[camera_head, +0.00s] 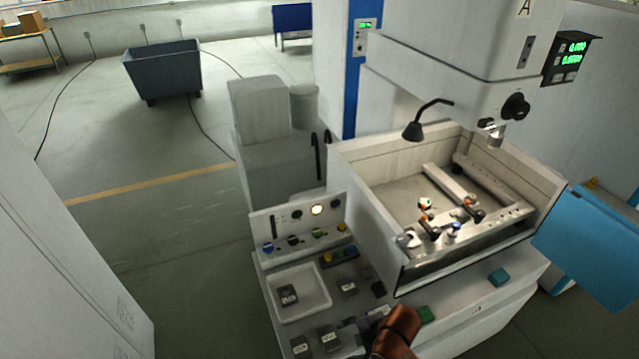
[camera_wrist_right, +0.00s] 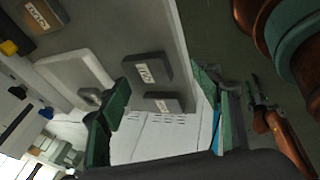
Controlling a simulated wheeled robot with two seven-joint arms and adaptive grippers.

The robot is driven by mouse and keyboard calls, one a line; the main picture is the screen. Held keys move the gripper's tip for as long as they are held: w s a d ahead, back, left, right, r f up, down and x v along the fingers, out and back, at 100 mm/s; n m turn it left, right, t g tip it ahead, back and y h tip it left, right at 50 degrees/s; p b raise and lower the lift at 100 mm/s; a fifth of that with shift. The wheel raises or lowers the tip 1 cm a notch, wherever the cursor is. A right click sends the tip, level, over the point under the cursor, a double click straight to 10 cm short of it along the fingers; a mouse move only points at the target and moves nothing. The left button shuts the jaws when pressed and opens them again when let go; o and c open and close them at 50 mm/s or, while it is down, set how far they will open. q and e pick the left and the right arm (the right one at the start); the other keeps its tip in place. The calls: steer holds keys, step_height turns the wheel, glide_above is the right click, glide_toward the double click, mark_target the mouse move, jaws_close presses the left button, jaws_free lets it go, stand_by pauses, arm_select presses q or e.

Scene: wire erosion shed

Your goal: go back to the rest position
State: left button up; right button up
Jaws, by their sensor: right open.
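In the head view my right arm comes in at the bottom edge, its orange-brown link in front of the shelf. My right gripper (camera_head: 368,318) is dark, small and partly hidden there, at the right of the labelled blocks. In the right wrist view the right gripper (camera_wrist_right: 160,88) has its green fingers wide apart, with no object held between them. Two labelled grey blocks (camera_wrist_right: 147,68) show beyond the fingers. My left gripper (camera_wrist_right: 257,92) seems to be the small dark end of an orange arm at the right; its jaws are unclear. It is outside the head view.
The machine's open tank (camera_head: 365,190) stands behind the shelf, with clamped parts inside. A white tray (camera_head: 322,297) holds a grey block (camera_head: 288,294). More labelled blocks (camera_head: 330,338) lie close to my right gripper.

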steer(key=s+d+f+m+h, duration=0.3)
steer(key=s+d+m, duration=0.6)
steer(key=d+m, duration=0.3)
steer(key=s+d+f+m+h, duration=0.3)
steer(key=s+d+m, duration=0.7)
steer(key=d, duration=0.5)
step_height(320, 180, down, 34)
steer(key=a+y+b, duration=0.1)
steer(key=a+b, duration=0.1)
steer(key=b, duration=0.4)
steer(key=s+f+n+g+b, duration=0.1)
steer(key=s+f+b, duration=0.3)
steer(key=s+f, duration=1.6)
step_height(320, 180, down, 4)
steer(key=shift+r+g, duration=0.1)
steer(key=shift+g, duration=0.3)
steer(key=shift+d, duration=0.1)
